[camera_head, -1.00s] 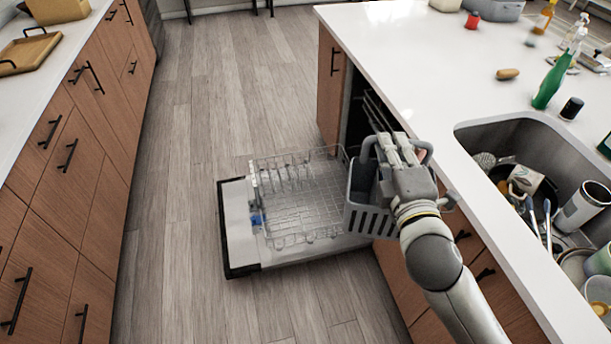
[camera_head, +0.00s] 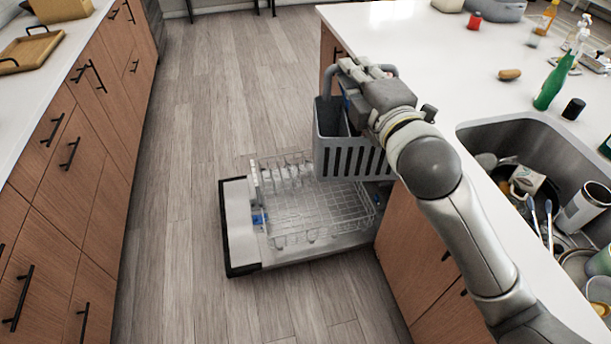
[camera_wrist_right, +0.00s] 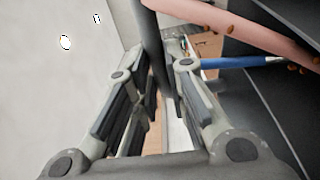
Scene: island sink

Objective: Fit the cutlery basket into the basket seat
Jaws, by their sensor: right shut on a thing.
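The cutlery basket (camera_head: 352,160) is grey with slotted sides and hangs roughly upright, raised above the right part of the dishwasher rack. My right gripper (camera_head: 352,78) is shut on the basket's handle at its top. In the right wrist view, the dark handle (camera_wrist_right: 153,45) runs between the fingers. A blue-handled item (camera_wrist_right: 235,62) and a pinkish item (camera_wrist_right: 235,28) show beside the fingers there. The wire rack (camera_head: 305,212) is pulled out low over the open door. I cannot make out the basket seat. My left gripper is not in view.
The open dishwasher door (camera_head: 237,225) lies low above the wooden floor. The white island counter (camera_head: 430,70) is close right of the basket. A sink (camera_head: 535,145) holds several dishes. Floor left of the door is clear, up to the drawers (camera_head: 70,190).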

